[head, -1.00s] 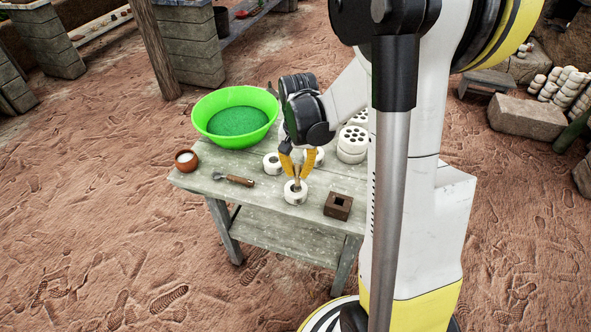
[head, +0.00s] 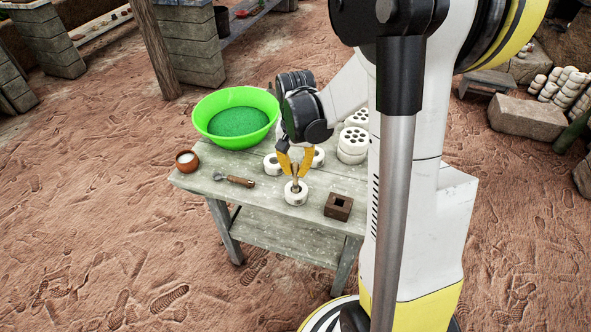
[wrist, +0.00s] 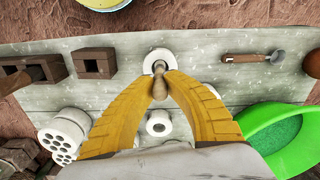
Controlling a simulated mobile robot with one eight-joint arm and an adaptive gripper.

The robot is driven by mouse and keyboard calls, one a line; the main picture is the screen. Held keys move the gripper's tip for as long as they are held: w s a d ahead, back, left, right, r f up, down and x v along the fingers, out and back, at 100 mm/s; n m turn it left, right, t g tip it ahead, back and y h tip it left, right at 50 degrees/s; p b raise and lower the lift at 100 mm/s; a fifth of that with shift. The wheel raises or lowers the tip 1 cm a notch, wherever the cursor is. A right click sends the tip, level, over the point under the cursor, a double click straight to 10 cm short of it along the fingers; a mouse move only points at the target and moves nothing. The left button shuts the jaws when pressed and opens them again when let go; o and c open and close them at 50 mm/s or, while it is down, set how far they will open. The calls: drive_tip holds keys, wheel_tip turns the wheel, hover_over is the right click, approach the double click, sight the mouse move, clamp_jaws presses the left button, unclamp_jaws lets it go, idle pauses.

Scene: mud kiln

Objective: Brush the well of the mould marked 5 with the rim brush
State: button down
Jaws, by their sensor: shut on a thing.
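My gripper (head: 295,174) has its yellow fingers shut on the rim brush (wrist: 160,86) by its tan handle. The brush stands nearly upright over a white round mould (head: 296,198) near the table's front edge. In the wrist view the mould (wrist: 152,54) surrounds the brush's lower end, which seems to be in its well; the bristles are hidden. Two more white round moulds (head: 272,165) (head: 318,157) stand behind, one also showing between the fingers in the wrist view (wrist: 159,123). I cannot read any number on the moulds.
A green basin (head: 275,101) stands at the table's back left. A small brown pot (head: 187,167) and a wooden-handled tool (head: 240,181) lie left. A brown block with a square hole (head: 338,208) is right, and stacked perforated white discs (head: 352,154) stand behind it.

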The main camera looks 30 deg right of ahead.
drive_tip(key=shift+r+p, duration=2.5)
drive_tip(key=shift+r, duration=1.05)
